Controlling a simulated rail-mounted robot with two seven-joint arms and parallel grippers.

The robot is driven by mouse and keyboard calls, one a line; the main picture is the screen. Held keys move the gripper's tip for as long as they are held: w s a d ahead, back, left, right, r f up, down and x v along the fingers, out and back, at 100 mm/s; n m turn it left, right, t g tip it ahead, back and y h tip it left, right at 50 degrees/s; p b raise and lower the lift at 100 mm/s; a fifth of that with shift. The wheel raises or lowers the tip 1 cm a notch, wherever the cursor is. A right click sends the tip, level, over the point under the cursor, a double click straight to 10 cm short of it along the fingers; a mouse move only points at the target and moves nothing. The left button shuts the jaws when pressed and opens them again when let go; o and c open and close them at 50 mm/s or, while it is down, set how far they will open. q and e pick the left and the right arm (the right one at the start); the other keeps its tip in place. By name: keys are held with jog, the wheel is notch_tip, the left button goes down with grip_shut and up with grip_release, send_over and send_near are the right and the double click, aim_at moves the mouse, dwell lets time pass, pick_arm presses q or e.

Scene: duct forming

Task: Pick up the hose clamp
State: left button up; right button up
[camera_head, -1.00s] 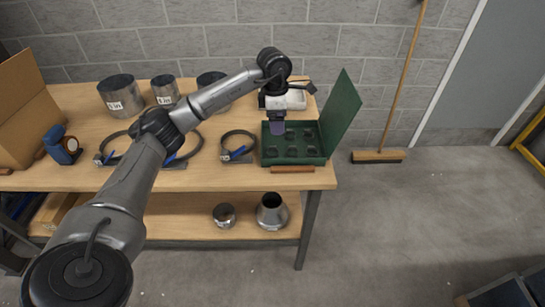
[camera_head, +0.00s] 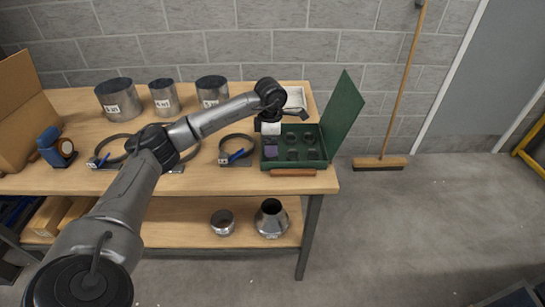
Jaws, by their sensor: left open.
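Several ring-shaped clamps lie on the wooden workbench. The one nearest my gripper is a dark hose clamp (camera_head: 237,137) with a blue handle, just left of the green case. Another hose clamp (camera_head: 103,158) lies further left, and a third (camera_head: 181,167) is partly hidden behind my left arm. My left gripper (camera_head: 270,148) points down at the left part of the open green case, right of the nearest clamp and apart from it. It is open and holds nothing that I can see; its fingers are small and partly hidden. My right gripper is out of view.
The green case (camera_head: 325,142) holds several dark round pieces, its lid raised at the right. Metal duct rings (camera_head: 118,100) stand at the back. A cardboard box (camera_head: 22,110) and blue tool (camera_head: 50,140) are at the left. A broom (camera_head: 380,163) leans on the wall.

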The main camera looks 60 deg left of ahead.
pick_arm(q)
notch_tip(320, 180, down, 4)
jog(key=shift+r+b, duration=0.1)
jog(key=shift+b, duration=0.7)
jog(key=shift+f, duration=0.35)
jog(key=c, duration=1)
jog(key=shift+r, duration=0.1)
